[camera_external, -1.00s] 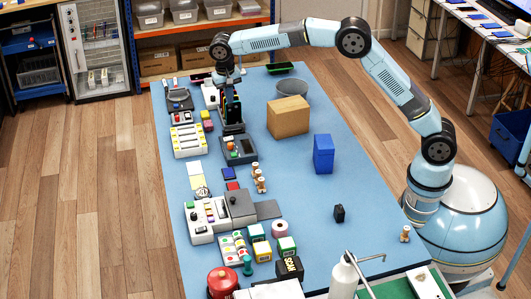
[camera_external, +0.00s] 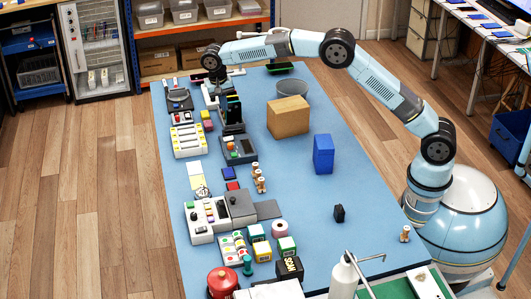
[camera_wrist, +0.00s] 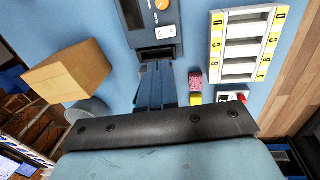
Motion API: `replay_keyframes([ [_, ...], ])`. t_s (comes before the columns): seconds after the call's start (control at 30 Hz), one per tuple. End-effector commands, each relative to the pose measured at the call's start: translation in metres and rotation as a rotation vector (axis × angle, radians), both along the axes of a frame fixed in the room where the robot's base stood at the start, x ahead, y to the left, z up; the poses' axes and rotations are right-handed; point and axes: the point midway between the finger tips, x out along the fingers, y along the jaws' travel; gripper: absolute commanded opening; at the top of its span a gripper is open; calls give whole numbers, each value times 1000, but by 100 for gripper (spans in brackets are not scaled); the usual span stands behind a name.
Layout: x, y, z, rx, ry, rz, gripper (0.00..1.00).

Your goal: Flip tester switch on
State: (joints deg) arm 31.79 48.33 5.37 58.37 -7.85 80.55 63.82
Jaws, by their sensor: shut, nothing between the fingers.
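A dark grey device (camera_external: 239,150) with a small screen and an orange part stands left of the table's middle; it looks like the tester. It shows at the top of the wrist view (camera_wrist: 133,14), with a round orange part and a white-faced part. I cannot make out which part is its switch or how it is set. My gripper (camera_external: 219,88) is shut and empty, above the table's far left by a black upright stand (camera_external: 233,112), beyond the tester.
A white tray (camera_external: 188,141) with several slots lies left of the tester. A cardboard box (camera_external: 288,117), a grey bowl (camera_external: 293,88) and a blue box (camera_external: 323,154) stand to the right. Small pink and yellow blocks (camera_external: 207,120) lie near the stand. The table's right middle is mostly clear.

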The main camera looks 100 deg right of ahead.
Motion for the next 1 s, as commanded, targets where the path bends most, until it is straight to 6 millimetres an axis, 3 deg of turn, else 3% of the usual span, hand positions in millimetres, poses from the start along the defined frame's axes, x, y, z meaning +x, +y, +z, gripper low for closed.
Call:
replay_keyframes([
  [0.6, -15, 0, -101, 2, 2, 0, 0],
  [0.8, -18, 0, -123, 1, 2, 0, 0],
  [1.0, -19, 0, -132, 1, 1, 0, 0],
])
